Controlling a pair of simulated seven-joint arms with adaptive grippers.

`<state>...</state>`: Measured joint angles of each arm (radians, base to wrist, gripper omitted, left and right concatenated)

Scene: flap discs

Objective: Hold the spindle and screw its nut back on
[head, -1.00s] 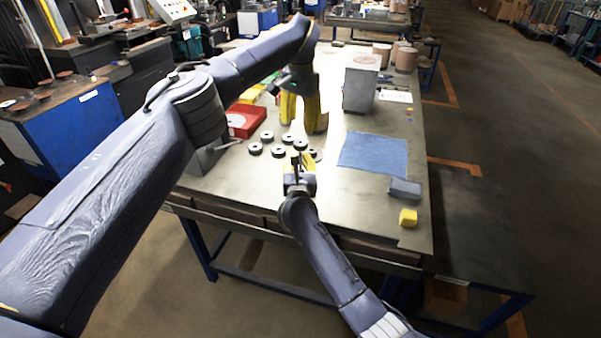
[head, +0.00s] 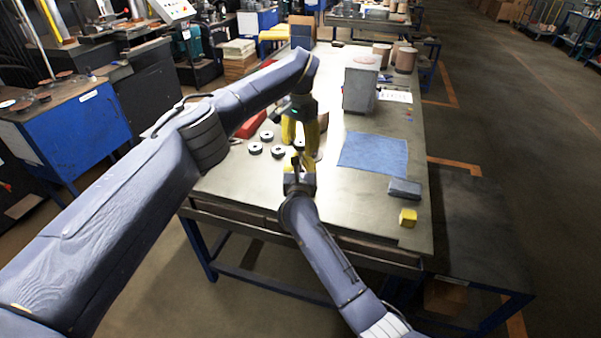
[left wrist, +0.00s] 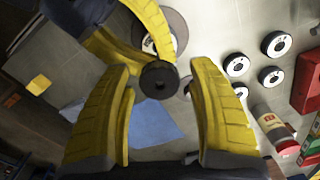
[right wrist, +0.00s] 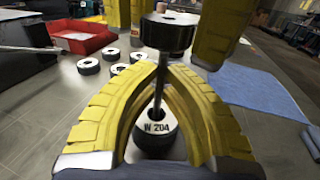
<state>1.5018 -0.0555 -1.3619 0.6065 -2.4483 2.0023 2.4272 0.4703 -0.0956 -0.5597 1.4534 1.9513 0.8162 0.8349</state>
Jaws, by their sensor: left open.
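The spindle is a thin dark upright rod (right wrist: 160,85) above a white-labelled disc marked W 204 (right wrist: 156,132). A round black nut (right wrist: 168,33) sits at the rod's upper end, with a short stub above it; how far it is threaded cannot be told. My right gripper (right wrist: 172,68) is closed around the rod below the nut. My left gripper (left wrist: 161,68) is open, with its fingers on either side of the nut (left wrist: 160,82) and gaps showing. In the head view my left gripper (head: 303,148) hangs just above my right gripper (head: 297,168).
Several loose black-and-white discs (head: 255,149) lie left of the grippers, near a red tray (head: 250,125). A blue cloth (head: 373,153), a grey block (head: 404,188) and a yellow block (head: 408,218) lie to the right. A grey box (head: 359,90) stands behind.

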